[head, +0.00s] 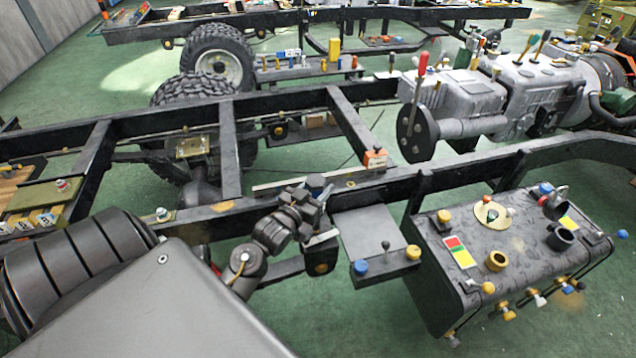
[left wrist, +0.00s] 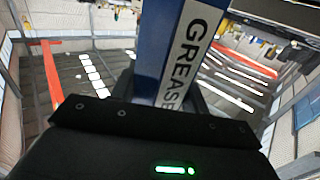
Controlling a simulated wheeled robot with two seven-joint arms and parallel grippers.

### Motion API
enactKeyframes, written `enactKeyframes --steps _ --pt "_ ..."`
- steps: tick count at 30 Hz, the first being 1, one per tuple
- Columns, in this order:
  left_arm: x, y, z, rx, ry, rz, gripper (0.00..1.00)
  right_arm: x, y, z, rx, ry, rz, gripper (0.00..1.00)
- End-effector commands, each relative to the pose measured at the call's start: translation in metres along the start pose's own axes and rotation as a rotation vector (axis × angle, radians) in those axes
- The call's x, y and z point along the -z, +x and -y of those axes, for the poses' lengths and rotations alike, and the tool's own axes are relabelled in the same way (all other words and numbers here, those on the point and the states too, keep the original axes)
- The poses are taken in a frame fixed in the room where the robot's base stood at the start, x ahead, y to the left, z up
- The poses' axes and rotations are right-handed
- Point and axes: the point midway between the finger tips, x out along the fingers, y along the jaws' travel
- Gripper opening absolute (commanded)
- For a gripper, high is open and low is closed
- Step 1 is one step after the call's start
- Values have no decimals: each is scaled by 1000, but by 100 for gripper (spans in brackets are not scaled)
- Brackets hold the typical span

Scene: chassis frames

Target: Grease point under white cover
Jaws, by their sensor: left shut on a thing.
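My left gripper (head: 312,208) is over the near rail of the chassis frame (head: 270,206), about mid-picture in the head view. It is shut on a blue grease tool with a white label reading "GREAS" (left wrist: 180,55), which fills the middle of the left wrist view. In the head view the tool cannot be made out clearly. A small pale cap on a yellowish base (head: 162,214) sits on the near rail, left of the gripper. I cannot tell whether it is the white cover. No grease point shows clearly. My right gripper is not in view.
A grey plate (head: 368,232) with blue and yellow caps stands right of the gripper. A dark tank (head: 490,250) with caps and valves is at the right. A grey engine and gearbox (head: 500,90) and an orange box (head: 375,158) lie beyond. Green floor (head: 330,320) is clear in front.

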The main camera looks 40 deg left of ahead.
Motion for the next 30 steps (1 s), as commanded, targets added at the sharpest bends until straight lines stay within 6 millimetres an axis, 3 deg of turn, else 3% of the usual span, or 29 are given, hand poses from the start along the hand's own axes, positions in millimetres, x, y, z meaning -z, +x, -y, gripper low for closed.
enactKeyframes --steps 30 --pt "-6 0 0 0 1 -4 6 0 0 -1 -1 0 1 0"
